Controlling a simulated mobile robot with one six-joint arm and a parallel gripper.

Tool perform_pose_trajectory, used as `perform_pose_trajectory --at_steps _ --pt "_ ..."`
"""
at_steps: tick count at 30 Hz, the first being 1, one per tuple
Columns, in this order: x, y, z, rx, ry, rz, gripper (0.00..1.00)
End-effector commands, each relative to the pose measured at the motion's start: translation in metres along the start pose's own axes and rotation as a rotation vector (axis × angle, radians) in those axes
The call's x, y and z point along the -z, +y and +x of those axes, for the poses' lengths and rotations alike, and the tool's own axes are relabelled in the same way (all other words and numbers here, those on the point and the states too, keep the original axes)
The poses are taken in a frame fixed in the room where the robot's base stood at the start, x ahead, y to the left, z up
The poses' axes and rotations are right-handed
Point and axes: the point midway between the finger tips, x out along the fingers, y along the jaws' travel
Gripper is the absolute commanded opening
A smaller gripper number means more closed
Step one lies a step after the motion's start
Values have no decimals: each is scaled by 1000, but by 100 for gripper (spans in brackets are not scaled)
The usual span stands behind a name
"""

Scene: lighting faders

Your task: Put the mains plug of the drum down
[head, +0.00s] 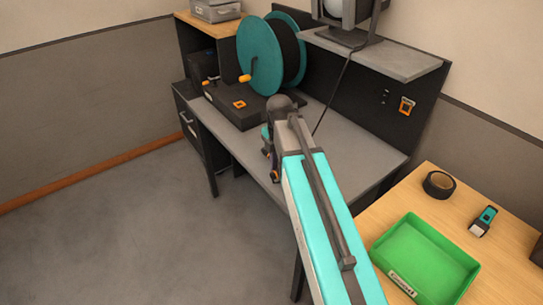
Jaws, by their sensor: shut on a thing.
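The cable drum (262,58), with teal flanges, a dark winding and a yellow crank handle, stands on a black base at the back of the grey bench (330,130). My gripper (273,173) is at the end of my arm, low over the bench's front edge, to the right of and in front of the drum. It is small here and mostly hidden by my wrist and forearm. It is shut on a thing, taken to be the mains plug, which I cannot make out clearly. A small orange patch shows at the gripper.
A lamp (345,15) stands on a raised grey shelf (385,58), its thin cable hanging to the bench. At right, a wooden table holds a green tray (391,240), a black tape roll (438,184) and a small teal-black device (483,221). Bench top right of my wrist is clear.

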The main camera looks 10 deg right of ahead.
Motion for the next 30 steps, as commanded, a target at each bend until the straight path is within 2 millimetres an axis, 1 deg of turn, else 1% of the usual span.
perform_pose_trajectory --at_steps 8,11,14,15,21,30 --pt "3 2 -3 -4 -2 -6 1" --pt "6 7 -9 -14 -6 -13 1" --pt "9 14 -20 -27 -12 -19 1" --pt "11 17 -25 -31 -14 -2 1" --pt "16 23 -38 -37 -13 152 1" --pt "21 28 -51 -38 -7 431 1"
